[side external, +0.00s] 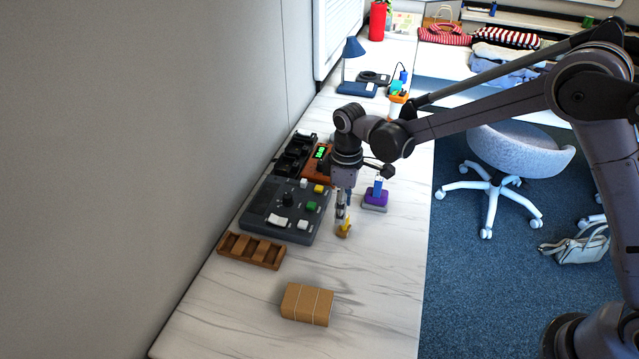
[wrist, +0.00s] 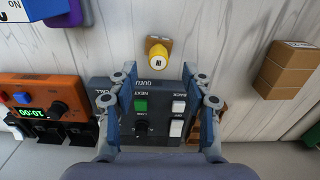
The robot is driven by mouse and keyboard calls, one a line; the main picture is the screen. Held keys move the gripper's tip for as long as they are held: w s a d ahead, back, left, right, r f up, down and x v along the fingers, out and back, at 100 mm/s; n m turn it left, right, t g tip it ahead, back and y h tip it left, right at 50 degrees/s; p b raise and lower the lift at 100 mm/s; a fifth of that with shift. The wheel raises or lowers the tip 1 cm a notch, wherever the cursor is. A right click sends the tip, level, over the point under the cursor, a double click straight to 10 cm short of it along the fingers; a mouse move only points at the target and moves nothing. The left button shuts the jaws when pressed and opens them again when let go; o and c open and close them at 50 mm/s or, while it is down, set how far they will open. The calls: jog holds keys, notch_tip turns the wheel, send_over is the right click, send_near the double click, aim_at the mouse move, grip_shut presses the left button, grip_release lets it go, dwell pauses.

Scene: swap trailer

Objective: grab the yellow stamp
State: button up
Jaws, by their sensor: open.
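Whether a finger touches the stamp cannot be told.
A grey control panel (side external: 262,208) lies left of the gripper. A purple-and-blue stamp (side external: 375,197) stands to the right. An orange timer box (side external: 314,165) is behind. A wooden tray (side external: 248,251) and a brown tied parcel (side external: 307,304) lie in front. The marble counter (side external: 385,270) is clear at right front.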

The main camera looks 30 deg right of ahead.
jog(key=shift+s+d+f, duration=0.1)
jog(key=shift+d+f, duration=0.05)
jog(key=shift+f, duration=1.2)
jog(key=shift+s+d+f, duration=0.1)
jog(key=shift+f, duration=1.25)
grip_shut()
